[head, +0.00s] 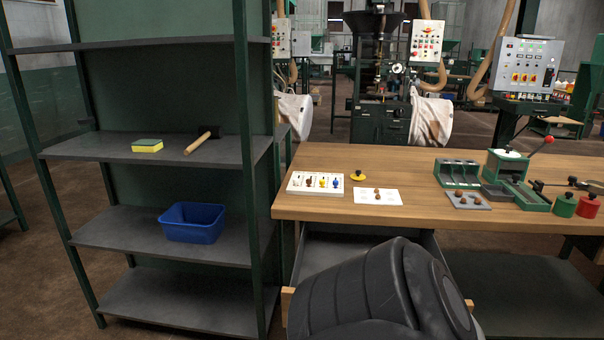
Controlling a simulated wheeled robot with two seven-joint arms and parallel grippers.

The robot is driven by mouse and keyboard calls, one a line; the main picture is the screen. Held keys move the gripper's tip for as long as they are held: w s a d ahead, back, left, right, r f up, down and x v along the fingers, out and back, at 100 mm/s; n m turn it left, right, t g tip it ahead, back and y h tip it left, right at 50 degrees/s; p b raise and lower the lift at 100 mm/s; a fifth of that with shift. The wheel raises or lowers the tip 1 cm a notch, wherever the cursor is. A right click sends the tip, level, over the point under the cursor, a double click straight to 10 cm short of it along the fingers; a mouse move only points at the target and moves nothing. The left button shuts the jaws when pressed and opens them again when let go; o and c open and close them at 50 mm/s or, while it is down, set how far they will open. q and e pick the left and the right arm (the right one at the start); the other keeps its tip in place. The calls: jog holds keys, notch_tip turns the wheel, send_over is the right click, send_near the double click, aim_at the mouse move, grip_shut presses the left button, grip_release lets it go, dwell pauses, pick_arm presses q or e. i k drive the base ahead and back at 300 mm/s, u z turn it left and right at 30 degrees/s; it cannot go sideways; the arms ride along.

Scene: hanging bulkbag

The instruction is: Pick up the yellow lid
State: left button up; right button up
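The yellow lid (359,177) is a small round disc with a dark knob on top. Neither my left nor my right gripper can be made out in the head view.
A white tray (315,184) and a white card (377,196) lie near the lid. Green (565,205) and red (588,207) lidded containers stand at the right. A large black ribbed shape (370,295) fills the bottom middle. A shelf rack (165,245) stands left.

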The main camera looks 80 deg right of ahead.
aim_at(357, 176)
jog(key=z, duration=0.55)
jog(key=i, duration=1.15)
jog(key=z, duration=1.05)
